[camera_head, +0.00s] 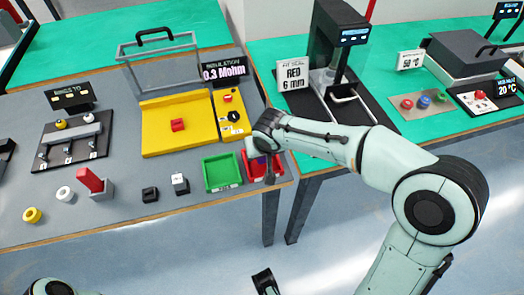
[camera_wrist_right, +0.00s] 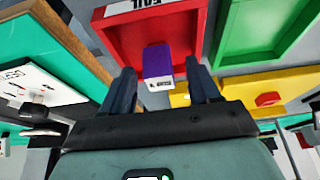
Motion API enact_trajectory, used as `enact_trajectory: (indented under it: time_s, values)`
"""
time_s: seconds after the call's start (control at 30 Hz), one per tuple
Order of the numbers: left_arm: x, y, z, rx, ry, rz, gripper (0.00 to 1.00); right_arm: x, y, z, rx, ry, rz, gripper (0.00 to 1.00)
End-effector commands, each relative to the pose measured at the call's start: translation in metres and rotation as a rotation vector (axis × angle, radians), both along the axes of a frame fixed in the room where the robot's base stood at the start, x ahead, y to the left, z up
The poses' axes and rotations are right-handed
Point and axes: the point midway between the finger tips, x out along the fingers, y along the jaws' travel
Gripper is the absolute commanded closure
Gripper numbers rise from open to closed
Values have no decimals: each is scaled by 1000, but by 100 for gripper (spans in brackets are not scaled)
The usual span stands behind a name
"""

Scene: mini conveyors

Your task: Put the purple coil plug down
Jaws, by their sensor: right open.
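The purple coil plug (camera_wrist_right: 157,62) shows in the right wrist view, with a white labelled end. It appears within the red tray (camera_wrist_right: 112,45), between the fingers of my right gripper (camera_wrist_right: 160,80). The fingers are apart, with a gap on each side of the plug. In the head view the red tray (camera_head: 275,172) is at the front right of the grey table, and my right gripper (camera_head: 261,158) is over it, largely hidden by its own wrist. A dark piece at the bottom edge (camera_head: 265,283) may be part of my left gripper; its jaws cannot be made out.
A green tray (camera_head: 221,173) stands just left of the red one. The yellow fixture (camera_head: 178,125) with a red block is behind them. A black block (camera_head: 150,194) and a white-topped block (camera_head: 180,184) stand further left. A black press (camera_head: 335,60) is on the right table.

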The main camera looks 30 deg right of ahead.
Motion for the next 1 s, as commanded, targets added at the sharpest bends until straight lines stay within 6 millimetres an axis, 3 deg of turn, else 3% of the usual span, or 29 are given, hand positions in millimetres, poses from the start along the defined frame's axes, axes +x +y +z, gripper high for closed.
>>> enact_trajectory:
  time_s: [0.4, 0.6, 1.0]
  values:
    - [-5, 0, 13, -3, 19, -4, 100, -28, 7, 75, 0, -6, 1, 39]
    - [-7, 0, 17, -3, 25, -5, 100, -40, 10, 104, 0, -4, 0, 39]
    - [-8, 0, 17, -3, 28, -6, 100, -45, 11, 113, 0, 0, 0, 39]
